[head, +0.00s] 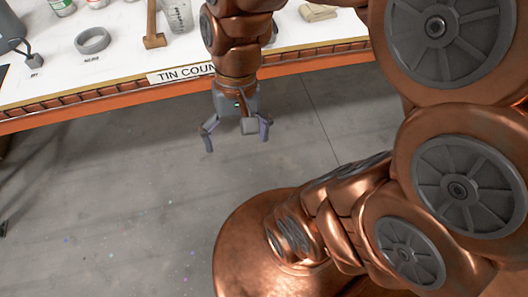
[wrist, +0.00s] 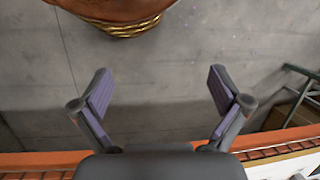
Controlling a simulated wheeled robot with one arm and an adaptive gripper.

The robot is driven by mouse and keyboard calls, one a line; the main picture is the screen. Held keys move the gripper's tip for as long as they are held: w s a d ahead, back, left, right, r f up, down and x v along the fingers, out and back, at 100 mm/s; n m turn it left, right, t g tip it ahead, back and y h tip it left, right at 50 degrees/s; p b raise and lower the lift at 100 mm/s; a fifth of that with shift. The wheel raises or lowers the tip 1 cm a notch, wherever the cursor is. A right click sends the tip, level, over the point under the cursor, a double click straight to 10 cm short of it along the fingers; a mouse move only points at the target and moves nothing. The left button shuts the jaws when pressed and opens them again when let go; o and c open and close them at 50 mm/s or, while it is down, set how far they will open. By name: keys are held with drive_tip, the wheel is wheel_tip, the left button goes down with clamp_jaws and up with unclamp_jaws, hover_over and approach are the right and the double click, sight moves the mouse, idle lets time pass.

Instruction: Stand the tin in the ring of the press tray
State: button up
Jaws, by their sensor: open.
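My gripper (head: 237,140) hangs in front of the bench's orange edge, over the grey floor. Its fingers are spread with nothing between them, as the wrist view (wrist: 159,72) also shows. At the top left of the head view, cut off by the frame, stand a green-labelled container (head: 62,6) and a red-labelled one (head: 97,4). I cannot tell whether either is the tin. I cannot make out the press tray or its ring for certain. A loose grey ring (head: 92,40) lies on the white bench top, behind a small printed label.
The bench (head: 95,72) also holds a wooden mallet-like tool (head: 153,38), a clear measuring beaker (head: 178,15), a folded cloth (head: 318,12) and a grey device (head: 12,30) at far left. A green-framed stand (wrist: 301,95) shows at the wrist view's right. Floor around the gripper is clear.

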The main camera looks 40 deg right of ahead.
drive_tip(key=s+d+f+n+h, duration=0.2)
drive_tip(key=s+n, duration=0.1)
drive_tip(key=s, duration=0.2)
drive_tip(key=shift+s+d+n, duration=0.2)
drive_tip(key=shift+d+n, duration=0.05)
drive_tip(key=shift+n, duration=0.15)
